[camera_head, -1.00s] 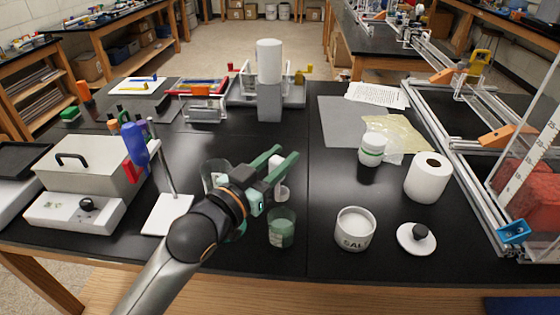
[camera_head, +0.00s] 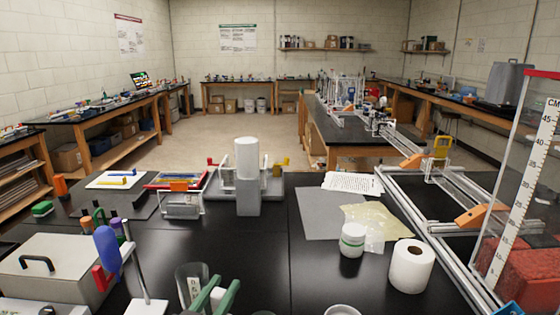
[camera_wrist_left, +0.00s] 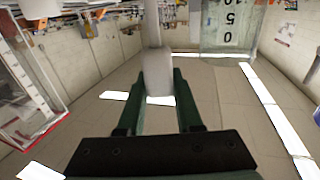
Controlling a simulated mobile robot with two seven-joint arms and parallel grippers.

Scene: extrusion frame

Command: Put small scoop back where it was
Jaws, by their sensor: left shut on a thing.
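My left gripper (camera_head: 222,288) shows at the bottom edge of the head view, with only its green fingers in sight. It is shut on a pale thing, which I take for the small scoop (camera_wrist_left: 158,74). In the left wrist view this pale, smooth piece stands between the two green fingers. Its full shape is not clear. In the head view a little of it shows between the fingers, near the marked clear beaker (camera_head: 190,283). The white jar (camera_head: 342,310) is almost wholly cut off by the bottom edge. My right gripper is not in view.
A white-lidded tub (camera_head: 352,241) and a paper roll (camera_head: 411,266) stand at the right, beside the metal frame (camera_head: 430,225).

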